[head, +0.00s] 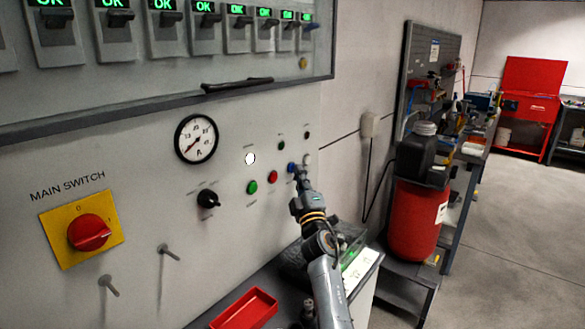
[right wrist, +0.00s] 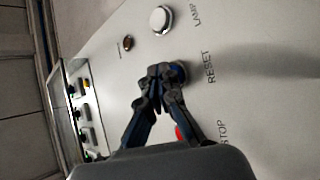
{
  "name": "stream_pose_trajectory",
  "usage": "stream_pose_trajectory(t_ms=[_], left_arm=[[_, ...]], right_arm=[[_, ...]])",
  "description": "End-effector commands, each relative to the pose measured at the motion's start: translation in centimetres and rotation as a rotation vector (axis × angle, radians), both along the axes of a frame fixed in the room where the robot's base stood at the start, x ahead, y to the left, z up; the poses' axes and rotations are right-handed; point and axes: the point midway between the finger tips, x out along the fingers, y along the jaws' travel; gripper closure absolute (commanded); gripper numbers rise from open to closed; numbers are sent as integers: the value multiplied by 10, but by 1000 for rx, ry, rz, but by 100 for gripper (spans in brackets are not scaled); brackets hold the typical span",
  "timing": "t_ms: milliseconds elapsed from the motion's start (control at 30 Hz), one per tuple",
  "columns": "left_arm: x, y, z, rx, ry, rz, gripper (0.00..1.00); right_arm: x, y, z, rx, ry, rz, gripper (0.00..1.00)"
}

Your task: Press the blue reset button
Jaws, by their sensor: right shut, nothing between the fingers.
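The blue reset button (head: 291,167) is on the grey control panel, right of the red button. In the right wrist view the blue button (right wrist: 179,71) shows beside the word RESET, partly hidden behind my fingertips. My right gripper (head: 299,174) is shut and empty, with its tips at the blue button. In the right wrist view the closed fingertips (right wrist: 161,76) overlap the button's edge; I cannot tell whether they touch it or whether it is pushed in. My left gripper is not in view.
A red button (head: 273,177) and a green button (head: 252,188) sit left of the blue one; a white lamp button (right wrist: 161,19) is near it. A black knob (head: 208,199) and main switch (head: 89,232) are further left. A red tray (head: 246,309) lies below.

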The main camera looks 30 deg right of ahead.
Motion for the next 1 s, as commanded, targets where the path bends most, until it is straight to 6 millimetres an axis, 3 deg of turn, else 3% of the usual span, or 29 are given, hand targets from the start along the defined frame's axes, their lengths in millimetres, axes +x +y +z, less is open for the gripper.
stream_pose_trajectory(t_ms=[533,1000], left_arm=[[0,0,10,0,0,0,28],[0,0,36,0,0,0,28]], right_arm=[[-12,-5,1,0,1,-1,100],[-52,-21,2,0,1,-1,100]])
